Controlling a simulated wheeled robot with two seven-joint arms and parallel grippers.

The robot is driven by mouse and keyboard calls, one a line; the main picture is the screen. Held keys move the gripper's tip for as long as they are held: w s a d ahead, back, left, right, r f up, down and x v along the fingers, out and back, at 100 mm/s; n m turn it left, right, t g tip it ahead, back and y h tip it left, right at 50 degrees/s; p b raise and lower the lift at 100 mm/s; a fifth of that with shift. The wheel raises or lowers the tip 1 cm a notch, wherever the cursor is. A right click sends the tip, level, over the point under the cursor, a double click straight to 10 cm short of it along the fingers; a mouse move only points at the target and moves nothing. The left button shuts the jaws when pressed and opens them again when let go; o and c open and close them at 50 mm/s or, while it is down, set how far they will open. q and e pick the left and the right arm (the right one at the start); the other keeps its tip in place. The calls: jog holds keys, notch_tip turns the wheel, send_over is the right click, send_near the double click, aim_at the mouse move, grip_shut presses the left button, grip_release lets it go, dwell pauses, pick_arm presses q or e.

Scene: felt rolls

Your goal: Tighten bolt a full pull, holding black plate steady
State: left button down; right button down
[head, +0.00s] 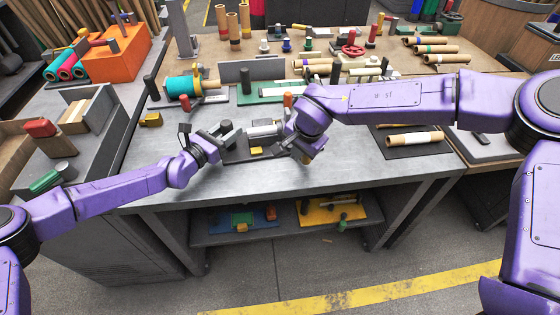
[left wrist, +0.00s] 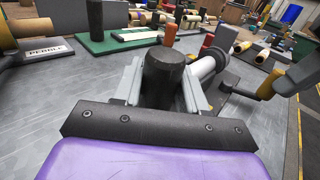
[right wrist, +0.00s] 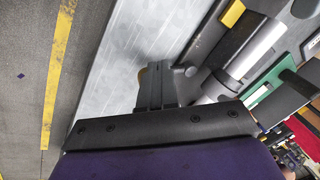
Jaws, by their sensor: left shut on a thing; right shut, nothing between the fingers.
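My left gripper (head: 222,133) is at the plate's left end. In the left wrist view its fingers are shut on a black upright post (left wrist: 163,72). My right gripper (head: 306,152) is at the plate's right end, shut and empty; its fingers also show in the right wrist view (right wrist: 155,88). A tan-yellow handle (left wrist: 270,84) is close to it. I cannot make out the bolt itself.
Behind the plate stand a grey upright panel (head: 250,71), a green board (head: 262,95) and a teal roll (head: 183,86). A dark mat with a tan roll (head: 414,138) lies to the right. The bench front is clear.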

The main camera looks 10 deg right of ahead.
aim_at(226, 122)
pick_arm(q)
jog(key=shift+f, duration=0.15)
pick_arm(e)
jog(key=r, duration=0.3)
jog(key=a+r, duration=0.1)
jog(key=r, duration=0.1)
jog(key=shift+r, duration=0.35)
pick_arm(q)
grip_release()
dwell(0.4)
jog(key=shift+r, duration=0.2)
jog(key=shift+r+p, duration=1.1)
jog(key=shift+r, duration=0.35)
pick_arm(e)
jog(key=shift+r, duration=1.05)
